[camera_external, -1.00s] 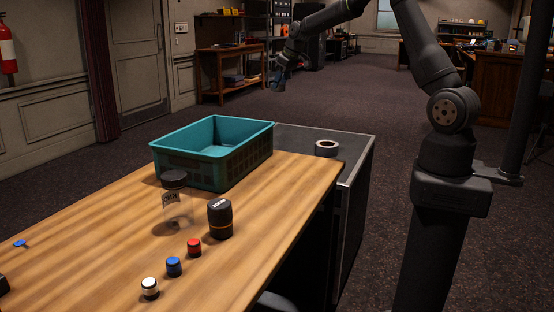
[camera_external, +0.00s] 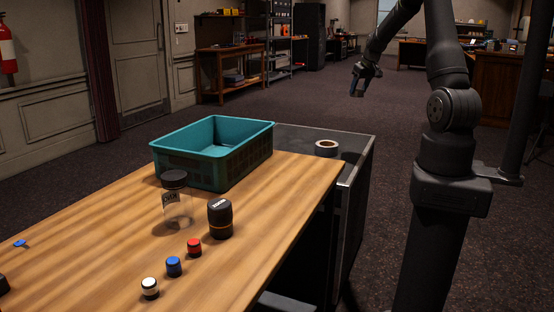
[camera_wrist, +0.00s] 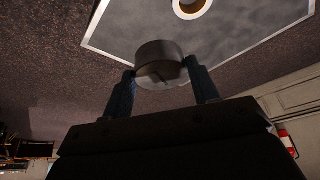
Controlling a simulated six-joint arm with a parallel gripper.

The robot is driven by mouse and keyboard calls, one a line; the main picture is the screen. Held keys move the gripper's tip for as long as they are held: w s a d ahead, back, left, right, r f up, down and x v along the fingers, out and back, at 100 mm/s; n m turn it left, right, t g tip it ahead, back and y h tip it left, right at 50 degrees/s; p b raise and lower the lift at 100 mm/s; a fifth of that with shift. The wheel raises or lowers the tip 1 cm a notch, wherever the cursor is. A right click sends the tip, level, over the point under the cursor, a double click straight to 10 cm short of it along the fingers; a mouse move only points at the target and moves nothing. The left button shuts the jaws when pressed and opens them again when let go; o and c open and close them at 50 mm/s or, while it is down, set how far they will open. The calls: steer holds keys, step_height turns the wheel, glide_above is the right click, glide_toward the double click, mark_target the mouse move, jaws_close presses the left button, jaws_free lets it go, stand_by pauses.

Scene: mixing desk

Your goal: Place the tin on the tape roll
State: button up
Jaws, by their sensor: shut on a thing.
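The tape roll (camera_external: 326,148) lies flat on the dark top of the case, right of the teal crate. In the wrist view the tape roll (camera_wrist: 191,6) is cut off by the top edge. My gripper (camera_external: 361,80) is up in the air beyond and to the right of the case, well above it. In the wrist view my gripper (camera_wrist: 162,78) is shut on a round grey tin (camera_wrist: 160,60), with a finger on each side. The tin is too small and dark to make out in the external view.
The dark case (camera_external: 350,156) has free room around the tape roll. A teal crate (camera_external: 228,164) stands beside it on the wooden desk (camera_external: 110,240). A clear jar (camera_external: 177,208), a black canister (camera_external: 220,219) and small knobs stand nearer the front.

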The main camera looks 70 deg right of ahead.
step_height(320, 180, down, 10)
glide_above(326, 143)
steer(key=s+a, duration=0.1)
steer(key=s, duration=0.1)
steer(key=f, duration=0.7)
steer(key=shift+w+f, duration=0.25)
steer(key=shift+f, duration=2.05)
steer(key=shift+f, duration=0.1)
steer(key=o, duration=1)
steer(key=v, duration=1.2)
steer(key=shift+s+a, duration=0.1)
